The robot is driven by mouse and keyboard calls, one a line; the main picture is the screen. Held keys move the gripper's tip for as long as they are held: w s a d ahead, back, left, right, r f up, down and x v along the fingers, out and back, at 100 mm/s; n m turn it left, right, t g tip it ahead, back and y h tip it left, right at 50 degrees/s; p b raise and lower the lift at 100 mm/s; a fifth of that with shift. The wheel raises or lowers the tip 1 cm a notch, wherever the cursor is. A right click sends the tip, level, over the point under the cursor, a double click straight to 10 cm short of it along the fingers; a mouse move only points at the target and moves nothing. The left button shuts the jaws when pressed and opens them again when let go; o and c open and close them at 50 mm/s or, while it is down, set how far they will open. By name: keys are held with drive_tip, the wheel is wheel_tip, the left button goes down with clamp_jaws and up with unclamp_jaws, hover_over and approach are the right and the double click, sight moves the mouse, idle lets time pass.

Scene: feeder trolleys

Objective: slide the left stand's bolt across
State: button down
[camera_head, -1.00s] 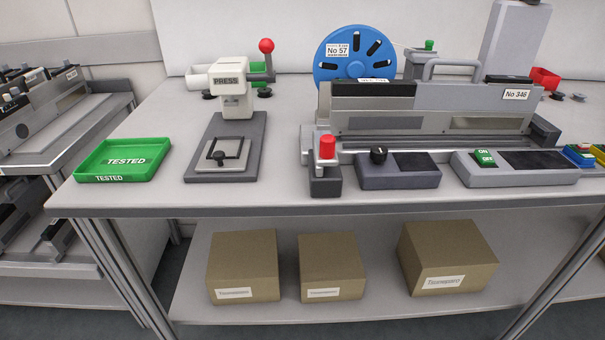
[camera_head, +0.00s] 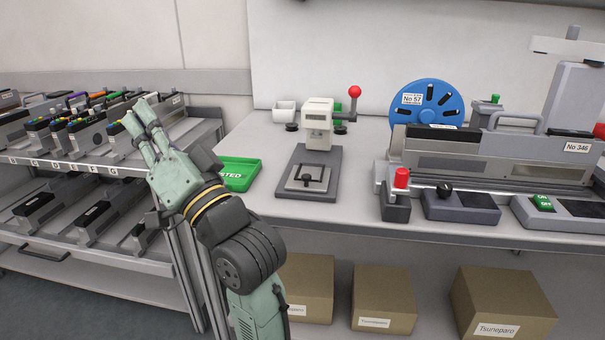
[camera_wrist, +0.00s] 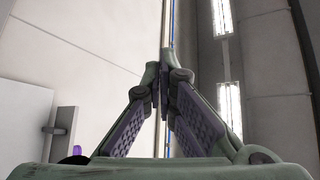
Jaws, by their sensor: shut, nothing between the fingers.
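A low grey stand (camera_head: 462,207) with a dark pad lies at the bench front, below the feeder No 346. A black knob (camera_head: 444,190) stands on its left end; I cannot tell whether this is the bolt. My gripper (camera_head: 140,108) is raised at the left, in front of the trolley and far from both stands. It is shut and empty; the wrist view shows its fingers (camera_wrist: 163,75) meeting in front of bare wall. Neither stand shows in the wrist view.
A dark block with a red cap (camera_head: 401,179) stands just left of the knob. The press (camera_head: 318,128) and green TESTED tray (camera_head: 238,173) are further left. A trolley (camera_head: 85,160) with several feeders fills the left. Brown boxes (camera_head: 380,290) sit underneath.

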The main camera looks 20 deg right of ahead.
drive_tip(key=d+f+m+h, duration=0.2)
drive_tip(key=d+m+h, duration=0.2)
drive_tip(key=d, duration=0.7)
drive_tip(key=m+g+h+p, duration=0.2)
drive_tip(key=m+h, duration=0.6)
drive_tip(key=m, duration=0.2)
approach(405, 177)
drive_tip(key=w+a+r, duration=0.4)
drive_tip(key=a, duration=0.2)
drive_tip(key=s+d+f+m+g+h, duration=0.1)
drive_tip(key=s+d+f+m+h, duration=0.1)
drive_tip(key=s, duration=0.9)
drive_tip(key=shift+d+f+m, duration=0.65)
drive_tip(key=shift+d+m, duration=0.05)
drive_tip(key=shift+d, duration=0.35)
drive_tip(key=shift+w, duration=0.15)
drive_tip(key=w, duration=0.4)
drive_tip(key=w+d+p, duration=0.1)
drive_tip(key=w, duration=0.4)
drive_tip(key=w+p, duration=0.1)
drive_tip(key=w, duration=0.3)
drive_tip(key=shift+w+d, duration=0.2)
drive_tip(key=shift+w, duration=0.15)
